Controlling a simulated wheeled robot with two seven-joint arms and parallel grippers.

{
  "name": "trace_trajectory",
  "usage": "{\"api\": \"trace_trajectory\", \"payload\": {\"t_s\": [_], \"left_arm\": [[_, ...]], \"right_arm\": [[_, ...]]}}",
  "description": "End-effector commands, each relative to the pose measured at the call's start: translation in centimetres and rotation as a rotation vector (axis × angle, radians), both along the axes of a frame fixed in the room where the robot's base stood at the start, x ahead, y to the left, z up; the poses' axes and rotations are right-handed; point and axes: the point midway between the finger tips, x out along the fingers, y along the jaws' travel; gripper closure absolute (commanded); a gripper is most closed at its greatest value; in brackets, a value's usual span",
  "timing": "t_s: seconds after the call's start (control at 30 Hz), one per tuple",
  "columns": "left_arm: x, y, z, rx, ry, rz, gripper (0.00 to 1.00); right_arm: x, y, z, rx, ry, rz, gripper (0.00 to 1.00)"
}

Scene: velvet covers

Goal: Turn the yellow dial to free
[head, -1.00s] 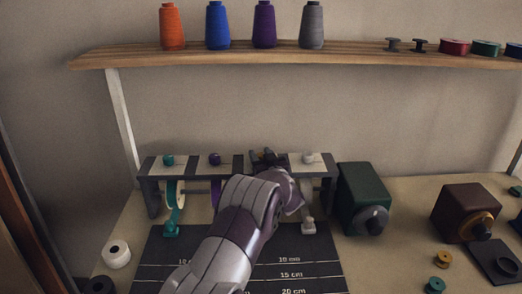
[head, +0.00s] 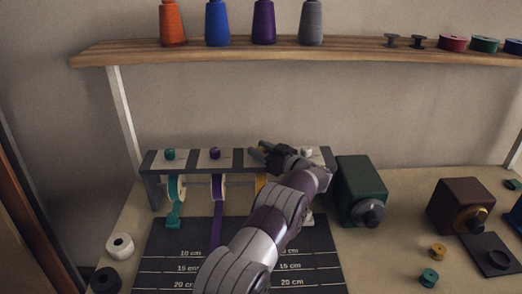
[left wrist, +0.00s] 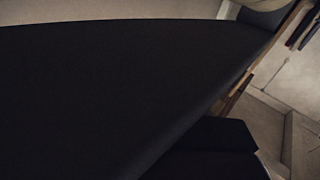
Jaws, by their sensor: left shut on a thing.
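A rack (head: 150,190) with dials along its top stands at the back of the table. The teal dial (head: 169,154), purple dial (head: 214,153) and pale dial (head: 308,153) show. A piece of yellow tape (head: 260,184) hangs below the third place. My left gripper (head: 262,152) is at the top of that third place, shut on what I take to be the yellow dial, which its fingers mostly hide. The dial's pointing direction and any label cannot be read. The left wrist view is mostly filled by a dark, close surface. My right gripper is not in view.
A green box (head: 360,180) with a dark knob stands just right of the rack, close to my left forearm. A brown box (head: 460,207) is further right. A dark measuring mat (head: 180,258) lies in front. A wooden shelf (head: 340,55) with spools runs above.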

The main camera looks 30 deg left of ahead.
Motion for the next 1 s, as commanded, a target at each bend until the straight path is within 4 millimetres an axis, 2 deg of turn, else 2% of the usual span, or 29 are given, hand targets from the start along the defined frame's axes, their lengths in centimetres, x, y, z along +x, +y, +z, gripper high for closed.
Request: {"api": "trace_trajectory", "payload": {"t_s": [0.33,0.37,0.4,0.67,0.77,0.87,1.0], "left_arm": [[0.0,0.0,0.2,0.002,-0.004,0.001,0.9],[0.0,0.0,0.2,0.002,-0.004,0.001,0.5],[0.0,0.0,0.2,0.002,-0.004,0.001,0.4],[0.0,0.0,0.1,0.002,-0.002,0.001,0.4],[-0.1,-0.8,0.1,0.001,-0.001,-0.001,0.4],[-0.6,-2.9,0.0,0.001,0.0,-0.003,0.4],[-1.4,-6.8,0.0,0.0,-0.003,-0.004,0.4]], "right_arm": [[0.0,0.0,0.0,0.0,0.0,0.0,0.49],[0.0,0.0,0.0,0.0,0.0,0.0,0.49],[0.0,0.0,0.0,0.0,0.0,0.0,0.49],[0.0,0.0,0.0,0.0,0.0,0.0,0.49],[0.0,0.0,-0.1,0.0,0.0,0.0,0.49],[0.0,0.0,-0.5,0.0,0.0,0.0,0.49],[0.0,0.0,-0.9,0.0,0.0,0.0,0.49]]}}
